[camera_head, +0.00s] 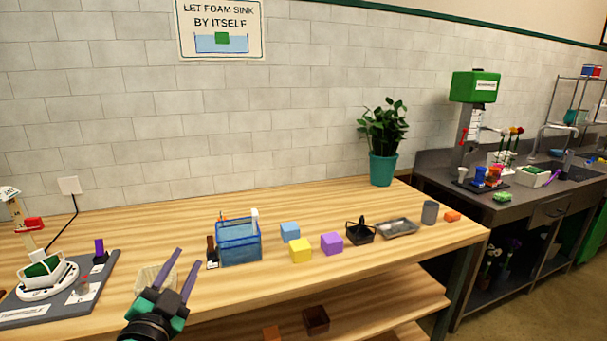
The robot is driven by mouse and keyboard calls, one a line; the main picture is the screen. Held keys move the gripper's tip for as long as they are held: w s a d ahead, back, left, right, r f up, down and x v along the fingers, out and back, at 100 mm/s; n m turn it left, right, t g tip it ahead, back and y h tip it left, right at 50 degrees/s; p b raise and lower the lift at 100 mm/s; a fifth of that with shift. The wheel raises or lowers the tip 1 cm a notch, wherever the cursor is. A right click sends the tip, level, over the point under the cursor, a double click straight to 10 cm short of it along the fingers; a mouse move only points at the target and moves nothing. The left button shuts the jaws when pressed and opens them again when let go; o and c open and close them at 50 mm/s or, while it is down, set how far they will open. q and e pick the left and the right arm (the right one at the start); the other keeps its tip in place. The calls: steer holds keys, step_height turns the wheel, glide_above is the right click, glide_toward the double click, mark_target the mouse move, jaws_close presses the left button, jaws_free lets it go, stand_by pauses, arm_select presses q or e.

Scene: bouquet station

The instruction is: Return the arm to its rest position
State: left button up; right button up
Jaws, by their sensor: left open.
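My left gripper (178,276) comes in from the bottom left of the head view. Its two purple fingers are spread apart with nothing between them. It is over the front part of the wooden table (330,274), in front of a cream-coloured container (154,276) that it partly hides. The gripper is to the left of a blue water tank (239,246). My right gripper is not in the view.
Blue (290,232), yellow (300,250) and purple (332,243) blocks stand right of the tank. Beyond them are a black basket (360,232), a grey tray (398,228) and a grey cup (430,212). A potted plant (383,168) stands at the back. A scale-like device (47,277) is at the left.

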arm_select(q)
steer(key=s+a+f+n+g+y, duration=0.1)
steer(key=s+a+f+n+g, duration=0.2)
steer(key=f, duration=0.6)
steer(key=s+a+f+n+g+y, duration=0.1)
steer(key=s+f+n+g, duration=0.2)
steer(key=s+f+g, duration=0.5)
steer(key=s+d+f+g+h, duration=0.3)
steer(key=s+d+f+g, duration=0.1)
steer(key=s+f, duration=0.6)
step_height(320, 180, down, 23)
steer(key=s+g, duration=0.2)
steer(key=s+a+f+g, duration=0.1)
steer(key=s+a+f, duration=0.2)
steer(key=s+f, duration=1.2)
steer(key=shift+s+f+y, duration=0.3)
steer(key=shift+s+f, duration=0.05)
steer(key=shift+s, duration=0.5)
